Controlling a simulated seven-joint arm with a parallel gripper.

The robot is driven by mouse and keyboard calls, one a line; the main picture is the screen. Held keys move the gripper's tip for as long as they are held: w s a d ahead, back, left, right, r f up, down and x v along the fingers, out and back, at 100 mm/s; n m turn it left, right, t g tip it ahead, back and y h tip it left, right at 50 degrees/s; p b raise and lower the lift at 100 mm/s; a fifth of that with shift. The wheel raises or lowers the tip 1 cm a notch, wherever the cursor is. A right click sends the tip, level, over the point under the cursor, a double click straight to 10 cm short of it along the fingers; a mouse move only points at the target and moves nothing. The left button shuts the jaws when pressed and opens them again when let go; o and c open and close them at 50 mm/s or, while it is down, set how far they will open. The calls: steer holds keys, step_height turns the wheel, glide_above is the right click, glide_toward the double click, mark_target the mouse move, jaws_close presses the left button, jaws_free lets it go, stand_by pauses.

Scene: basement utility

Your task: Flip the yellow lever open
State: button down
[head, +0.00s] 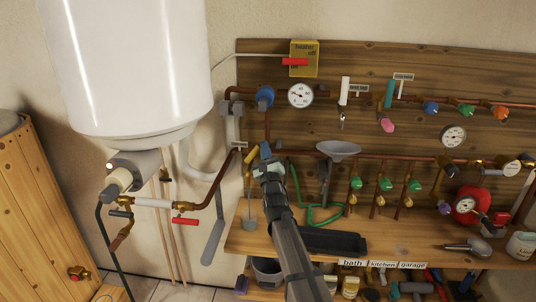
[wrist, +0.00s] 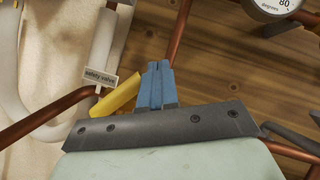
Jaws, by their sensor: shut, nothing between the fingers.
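The yellow lever (head: 250,155) is on the copper pipework left of my arm, at the left part of the wooden board. In the wrist view the yellow lever (wrist: 117,97) slants up to the right, close to the left of my blue fingers.
A "safety valve" tag (wrist: 100,79) hangs on the pipe left of the lever. The white tank (head: 128,65) stands at left. A red-handled valve (head: 185,221) is below it.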

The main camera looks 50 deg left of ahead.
steer(key=shift+s+a+r, duration=0.2)
steer(key=shift+r, duration=0.05)
stand_by(0.6)
stand_by(1.2)
steer(key=d+f, duration=0.3)
steer(key=d, duration=0.9)
steer(key=shift+d, duration=0.35)
steer(key=shift+s, duration=0.1)
